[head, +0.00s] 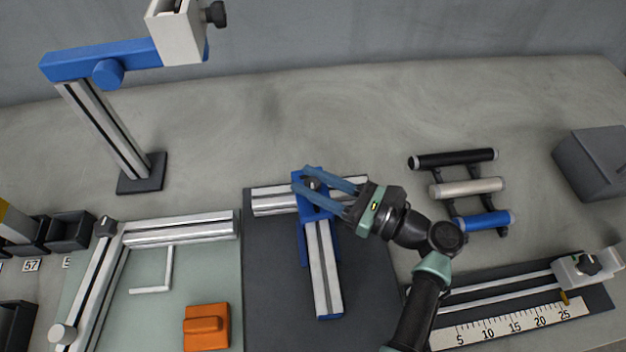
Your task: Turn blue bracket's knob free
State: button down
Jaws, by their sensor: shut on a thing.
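The blue bracket (303,248) lies on the dark grey mat (272,300), with a silver slotted rail (323,268) running down from it and another silver rail (272,197) across its top. Its small dark knob (312,183) sits at the top of the bracket. My gripper (304,180) reaches in from the right, with its two blue fingers on either side of the knob, shut on it. The fingers partly cover the knob and bracket, so the knob's turn angle cannot be told.
Left, a green mat (75,290) holds silver rails and an orange block (206,326). A post with a blue arm (125,58) stands at back left. Black, silver and blue rollers (468,187) lie right of my gripper. A ruled slide (512,323) is at front right.

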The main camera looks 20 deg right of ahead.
jog(key=shift+n+g+y, duration=0.8)
jog(key=shift+y, duration=0.2)
jog(key=shift+g, duration=0.3)
jog(key=c, duration=0.5)
grip_release()
jog(key=shift+c, duration=0.2)
jog(key=b+v, duration=0.1)
jog(key=v, duration=1.2)
jog(key=shift+f, duration=0.25)
